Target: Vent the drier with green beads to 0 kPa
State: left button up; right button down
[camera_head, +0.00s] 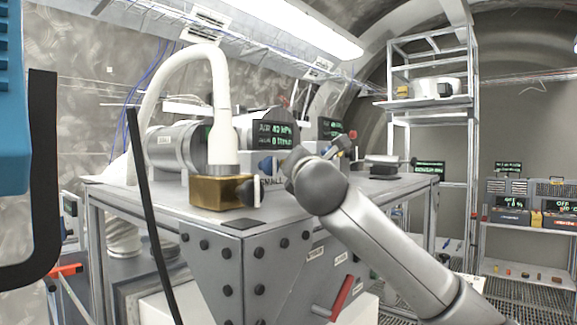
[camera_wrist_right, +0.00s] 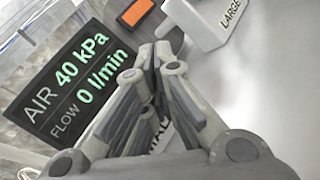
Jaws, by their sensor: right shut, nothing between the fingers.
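A dark display (camera_head: 275,133) on the bench reads about 40 kPa in the head view. The right wrist view shows this display (camera_wrist_right: 75,85) clearly: AIR 40 kPa, FLOW 0 l/min. A drier with green beads cannot be made out for certain. My right gripper (camera_wrist_right: 150,68) is shut and empty beside the display, over a partly hidden label. In the head view a blue part (camera_head: 265,165) sits just left of my right wrist, which hides the fingertips. My left gripper is not in view.
A white hose (camera_head: 153,90) arches down to a brass block (camera_head: 216,192) on the grey bench (camera_head: 112,190). A metal cylinder (camera_head: 174,146) lies behind it. A red lever (camera_head: 341,298) is on the bench's front. Shelves (camera_head: 430,104) stand at the back right.

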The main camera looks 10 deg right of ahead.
jog(key=shift+w+a, duration=0.25)
dwell(2.4)
jog(key=shift+s+d, duration=0.1)
dwell(0.9)
jog(key=shift+s+d+b, duration=0.4)
jog(key=shift+s+d, duration=0.1)
jog(key=shift+s, duration=0.15)
jog(key=shift+s+d, duration=0.25)
jog(key=shift+s+d+b, duration=0.4)
jog(key=shift+s+d, duration=0.25)
jog(key=shift+s, duration=0.25)
jog(key=shift+s+d+b, duration=0.4)
jog(key=shift+s+d, duration=0.25)
jog(key=shift+s, duration=0.2)
jog(key=shift+w, duration=0.1)
jog(key=shift+f, duration=0.1)
